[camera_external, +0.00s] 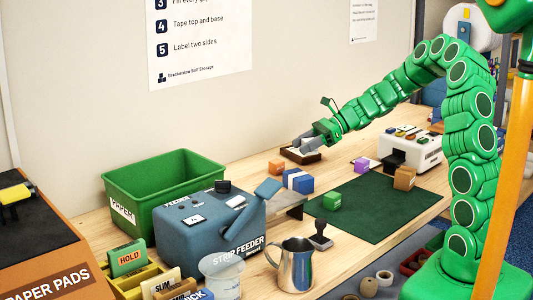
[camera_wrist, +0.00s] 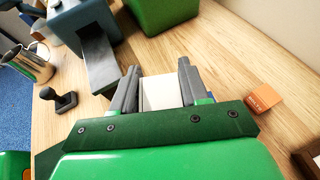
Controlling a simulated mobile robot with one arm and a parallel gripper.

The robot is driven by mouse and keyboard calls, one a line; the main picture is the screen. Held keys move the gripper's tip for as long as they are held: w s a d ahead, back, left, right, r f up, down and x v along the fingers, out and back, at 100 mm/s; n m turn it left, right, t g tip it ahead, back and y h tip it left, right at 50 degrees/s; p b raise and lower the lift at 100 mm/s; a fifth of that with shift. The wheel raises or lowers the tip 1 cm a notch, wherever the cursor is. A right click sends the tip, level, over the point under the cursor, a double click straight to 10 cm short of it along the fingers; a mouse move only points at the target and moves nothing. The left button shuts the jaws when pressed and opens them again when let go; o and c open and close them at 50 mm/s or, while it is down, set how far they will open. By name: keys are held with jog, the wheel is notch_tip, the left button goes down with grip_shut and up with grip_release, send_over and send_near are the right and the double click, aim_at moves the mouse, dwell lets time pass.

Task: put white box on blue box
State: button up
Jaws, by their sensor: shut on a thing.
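My gripper (camera_external: 303,143) hangs in the air above the table, and its grey fingers also show in the wrist view (camera_wrist: 162,90). It is shut on the white box (camera_wrist: 160,92), whose pale face shows between the fingers. In the external view the white box is hard to tell from the fingers and the tray behind. The blue box (camera_external: 298,181), with a white band, stands on the wood at the back edge of the green mat, lower in the picture than my gripper. In the wrist view the blue box is mostly hidden by my gripper.
An orange box (camera_external: 277,167) and a brown tray (camera_external: 311,158) stand near the blue box. A green box (camera_external: 332,201), a purple box (camera_external: 361,165) and a brown box (camera_external: 404,178) are around the mat (camera_external: 385,210). The strip feeder (camera_external: 205,235) and green bin (camera_external: 160,185) stand left.

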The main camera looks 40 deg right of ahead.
send_over(294, 175)
jog(key=shift+f, duration=2.55)
jog(key=shift+w+f, duration=0.1)
jog(key=shift+f, duration=1.45)
jog(key=shift+f, duration=0.1)
jog(key=o, duration=1.1)
jog(key=shift+c, duration=0.2)
